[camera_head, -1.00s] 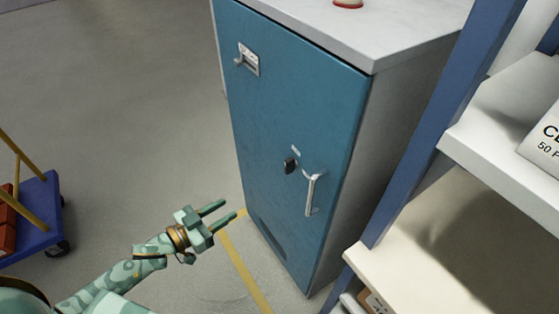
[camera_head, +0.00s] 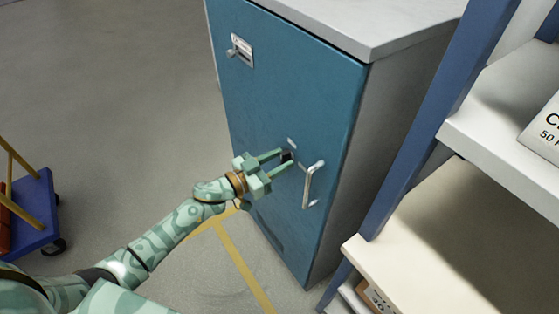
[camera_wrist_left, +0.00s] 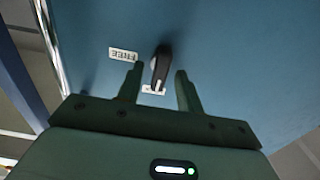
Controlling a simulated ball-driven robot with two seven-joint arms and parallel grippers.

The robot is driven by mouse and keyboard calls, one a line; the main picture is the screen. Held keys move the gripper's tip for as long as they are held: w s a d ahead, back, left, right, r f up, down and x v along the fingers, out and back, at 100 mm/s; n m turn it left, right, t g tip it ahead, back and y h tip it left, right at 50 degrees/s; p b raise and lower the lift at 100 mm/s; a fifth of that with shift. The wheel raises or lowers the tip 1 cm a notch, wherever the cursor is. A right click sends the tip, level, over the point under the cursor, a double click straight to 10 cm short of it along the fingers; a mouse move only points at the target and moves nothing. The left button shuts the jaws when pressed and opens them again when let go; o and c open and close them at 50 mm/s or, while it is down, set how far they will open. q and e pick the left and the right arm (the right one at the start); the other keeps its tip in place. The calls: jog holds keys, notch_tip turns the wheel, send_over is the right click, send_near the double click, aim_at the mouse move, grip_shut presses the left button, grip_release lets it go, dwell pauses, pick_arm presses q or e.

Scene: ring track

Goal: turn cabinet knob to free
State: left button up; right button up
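The blue cabinet (camera_head: 290,85) has a small black knob (camera_head: 287,157) on its door, left of a silver handle (camera_head: 312,184). In the left wrist view the black knob (camera_wrist_left: 160,66) lies between my fingertips, with a white label reading FREE (camera_wrist_left: 123,54) to its left and another small label (camera_wrist_left: 153,90) partly hidden below it. My left gripper (camera_head: 281,161) is open, its two fingers on either side of the knob with gaps showing. It also shows in the left wrist view (camera_wrist_left: 160,88). My right gripper is not in view.
A blue-framed shelf (camera_head: 420,130) stands close to the right of the cabinet. A blue cart (camera_head: 38,205) is at the far left. A latch plate (camera_head: 241,50) is at the door's upper left. The floor (camera_head: 120,90) left of the cabinet is clear.

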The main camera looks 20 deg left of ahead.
pick_arm(q)
jog(key=shift+w+d, duration=0.15)
jog(key=shift+w, duration=0.05)
grip_shut()
